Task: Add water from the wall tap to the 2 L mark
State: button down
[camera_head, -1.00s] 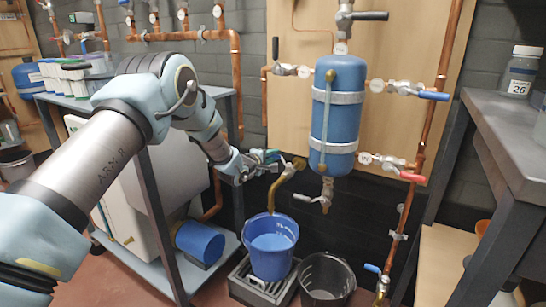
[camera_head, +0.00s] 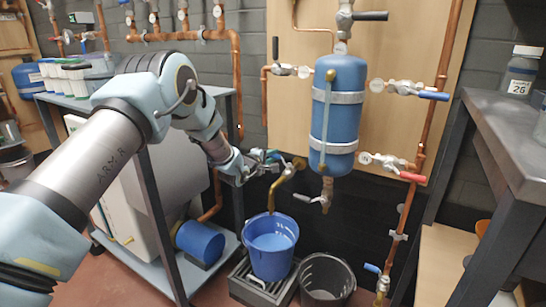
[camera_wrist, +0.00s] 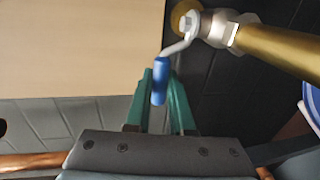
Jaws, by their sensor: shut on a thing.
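The wall tap has a curved brass spout (camera_head: 282,184), pointing down over the blue bucket (camera_head: 270,263). The spout also shows at the upper right of the wrist view (camera_wrist: 280,52). The bucket stands upright, with light-blue water (camera_head: 270,242) visible inside. I cannot read a 2 L mark or make out a falling stream. My gripper (camera_head: 264,158) is at the tap, left of the spout's top. In the wrist view, its green fingers (camera_wrist: 162,98) are shut on the tap's blue lever handle (camera_wrist: 160,80). The handle hangs from a bent metal lever.
The bucket stands on a grey grated stand (camera_head: 262,286). A black bucket (camera_head: 325,282) is close to its right. A blue tank (camera_head: 335,115) with copper pipes and valves hangs on the wooden panel above. A grey bench (camera_head: 490,130) stands at right, a shelf trolley (camera_head: 150,150) at left.

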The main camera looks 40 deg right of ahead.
jog(key=shift+s+a+n+t+y+b, duration=0.2)
jog(key=shift+a+n+t+y, duration=0.3)
jog(key=shift+n+t, duration=0.45)
jog(key=shift+s+a+n+t+y+b, duration=0.15)
jog(key=shift+a+n+t+y, duration=0.3)
jog(key=shift+n+t, duration=0.5)
jog(key=c, duration=0.8)
grip_release()
jog(key=shift+d, duration=0.1)
jog(key=shift+s, duration=0.1)
jog(key=p+v, duration=0.1)
jog(key=v, duration=0.9)
jog(key=shift+s+a, duration=0.25)
jog(key=shift+a, duration=0.1)
